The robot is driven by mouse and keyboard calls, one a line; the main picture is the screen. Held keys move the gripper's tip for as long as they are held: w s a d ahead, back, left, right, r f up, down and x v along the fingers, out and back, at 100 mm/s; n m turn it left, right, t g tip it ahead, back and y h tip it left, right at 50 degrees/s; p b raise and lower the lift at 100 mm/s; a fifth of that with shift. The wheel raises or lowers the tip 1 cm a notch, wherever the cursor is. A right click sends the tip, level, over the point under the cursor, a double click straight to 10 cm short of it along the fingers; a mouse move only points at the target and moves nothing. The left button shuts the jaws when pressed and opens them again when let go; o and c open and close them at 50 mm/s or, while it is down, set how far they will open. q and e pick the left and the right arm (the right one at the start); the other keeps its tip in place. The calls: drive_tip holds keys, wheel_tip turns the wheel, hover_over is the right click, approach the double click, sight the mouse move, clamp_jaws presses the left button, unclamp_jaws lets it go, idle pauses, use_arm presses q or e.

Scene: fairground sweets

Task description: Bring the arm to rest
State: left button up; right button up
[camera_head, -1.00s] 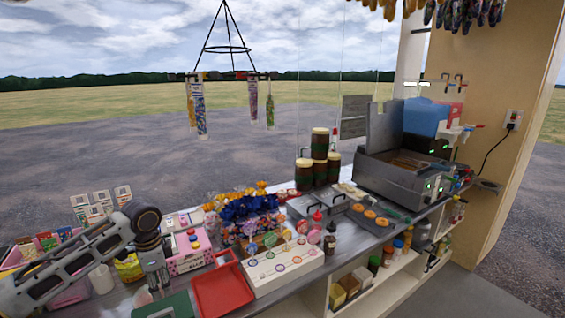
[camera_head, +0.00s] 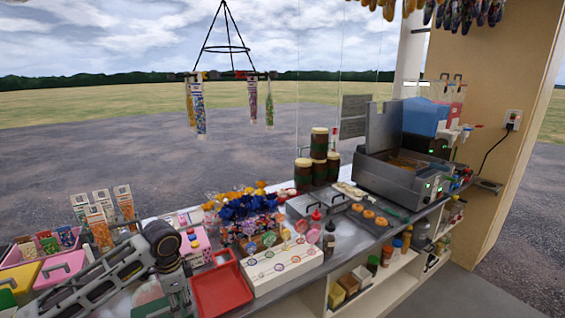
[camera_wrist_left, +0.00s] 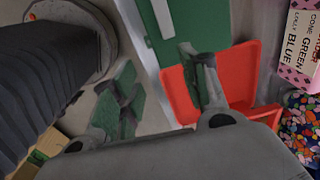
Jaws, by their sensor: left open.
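My left arm (camera_head: 90,285) comes in from the lower left over the counter. Its open left gripper (camera_head: 180,298) hangs pointing down just left of the red tray (camera_head: 222,290). In the left wrist view the gripper (camera_wrist_left: 158,68) has its two fingers spread apart with nothing between them. The red tray (camera_wrist_left: 245,75) and a green board (camera_wrist_left: 182,25) lie below the fingers in that view. My right gripper is not in view.
A white lolly stand (camera_head: 285,268) is right of the red tray. A pink box (camera_head: 195,247) and a blue-and-gold pile of sweets (camera_head: 245,205) stand behind. Dark jars (camera_head: 318,165) and a fryer (camera_head: 405,180) are farther right. Pink and yellow bins are at left.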

use_arm(q)
drive_tip(key=s+d+f+n+t+h, duration=0.1)
drive_tip(key=s+d+f+n, duration=0.1)
drive_tip(key=s+d+f, duration=0.35)
drive_tip(key=s+d+f+n+t+h, duration=0.1)
drive_tip(key=s+d+f, duration=0.2)
drive_tip(key=s+d, duration=0.45)
drive_tip(key=shift+s+a+f+n+t+y, duration=0.6)
drive_tip(key=shift+s+a+f+n+y, duration=0.35)
drive_tip(key=shift+s+a+n, duration=2.95)
drive_tip(key=s+f+g, duration=0.1)
drive_tip(key=s+f, duration=0.2)
drive_tip(key=f, duration=3)
drive_tip(key=s+a+f+m+g, duration=0.1)
drive_tip(key=s+a+f, duration=0.2)
drive_tip(key=s+f, duration=1.7)
drive_tip(key=shift+s+g, duration=0.3)
drive_tip(key=shift+s, duration=0.95)
